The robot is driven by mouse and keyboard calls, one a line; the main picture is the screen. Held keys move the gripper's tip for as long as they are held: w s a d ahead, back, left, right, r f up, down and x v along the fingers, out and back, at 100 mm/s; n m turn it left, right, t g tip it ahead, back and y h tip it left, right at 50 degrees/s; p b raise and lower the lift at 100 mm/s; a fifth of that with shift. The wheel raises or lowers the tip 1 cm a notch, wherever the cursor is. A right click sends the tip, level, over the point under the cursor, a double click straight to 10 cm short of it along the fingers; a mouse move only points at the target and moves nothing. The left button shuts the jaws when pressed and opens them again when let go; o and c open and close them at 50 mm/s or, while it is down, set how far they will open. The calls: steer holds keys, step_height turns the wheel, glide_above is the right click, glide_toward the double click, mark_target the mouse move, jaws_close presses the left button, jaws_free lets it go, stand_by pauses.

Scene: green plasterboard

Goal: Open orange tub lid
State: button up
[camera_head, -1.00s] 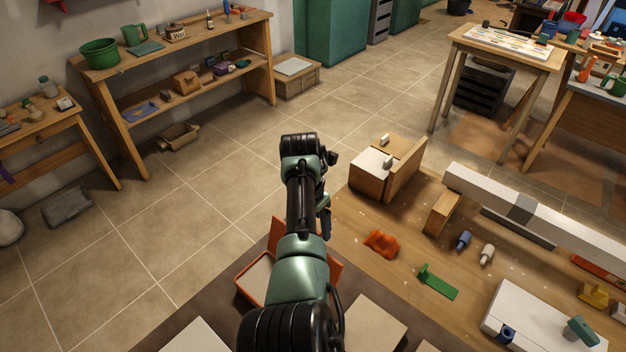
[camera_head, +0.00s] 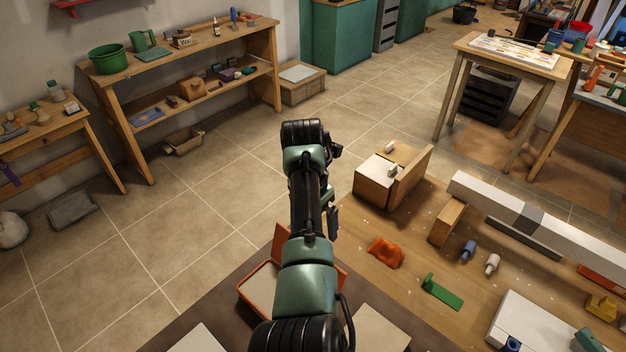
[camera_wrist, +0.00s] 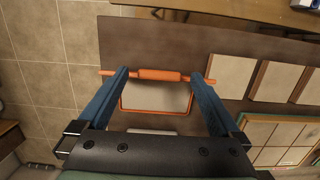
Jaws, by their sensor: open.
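The orange tub (camera_head: 259,288) has an orange rim and a pale inside. It sits on the dark mat, partly hidden by my arm in the head view. Its orange lid (camera_head: 281,240) stands raised along the tub's far side, with its middle hidden behind my arm. In the wrist view the lid (camera_wrist: 158,75) shows nearly edge-on as an orange bar, and the pale inside of the tub (camera_wrist: 155,97) lies below it. My gripper (camera_wrist: 160,72) is open, with its blue fingers wide apart and the bar spanning between their tips. Whether they touch it, I cannot tell.
Pale flat panels (camera_wrist: 231,75) lie right of the tub. On the bench are an orange crumpled piece (camera_head: 386,253), a green part (camera_head: 442,291), a wooden box (camera_head: 379,180) and a long white beam (camera_head: 535,220). Open tiled floor lies left.

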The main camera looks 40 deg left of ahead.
step_height(320, 180, up, 9)
steer(key=s+b, duration=0.1)
steer(key=shift+f+b, duration=0.2)
steer(key=shift+b, duration=0.1)
